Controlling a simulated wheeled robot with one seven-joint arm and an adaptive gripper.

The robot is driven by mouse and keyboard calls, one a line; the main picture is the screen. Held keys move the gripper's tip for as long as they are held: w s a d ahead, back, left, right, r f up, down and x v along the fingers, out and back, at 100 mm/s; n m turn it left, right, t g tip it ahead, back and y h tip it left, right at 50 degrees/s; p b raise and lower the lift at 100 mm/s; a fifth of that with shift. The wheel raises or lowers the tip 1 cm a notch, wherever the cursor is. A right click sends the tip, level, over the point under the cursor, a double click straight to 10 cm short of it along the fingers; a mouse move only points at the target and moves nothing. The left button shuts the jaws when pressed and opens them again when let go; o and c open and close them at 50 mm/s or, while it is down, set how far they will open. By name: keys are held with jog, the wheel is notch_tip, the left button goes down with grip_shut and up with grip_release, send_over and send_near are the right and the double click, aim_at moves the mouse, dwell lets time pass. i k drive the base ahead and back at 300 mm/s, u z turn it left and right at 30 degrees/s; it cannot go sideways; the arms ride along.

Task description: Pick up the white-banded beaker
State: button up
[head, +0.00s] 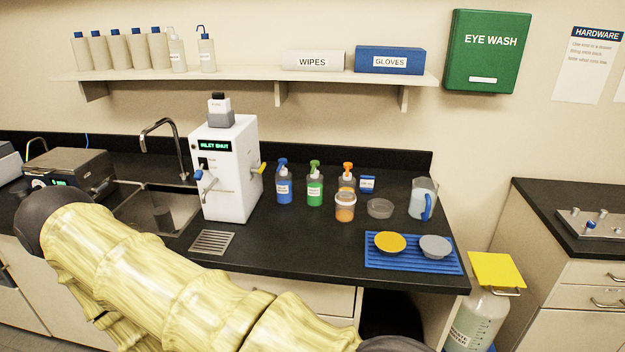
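A small clear container (345,207) with orange contents and a white band around its top stands on the black counter, in front of the orange-topped bottle. It is the only vessel here with a clear white band, so it looks like the white-banded beaker. It is upright, and nothing touches it that I can see. My gripper is not in view. Only my yellow-sleeved arm shows, crossing the lower left in front of the counter.
Blue (284,186), green (315,188) and orange-topped (347,179) bottles stand behind. A clear dish (380,209) and blue-handled jug (422,199) stand to the right. A blue mat (413,264) holds yellow and grey discs. A white machine (230,178) stands left, near the sink.

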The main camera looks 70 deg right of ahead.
aim_at(345, 207)
jog(key=i, duration=2.75)
jog(key=z, duration=3.5)
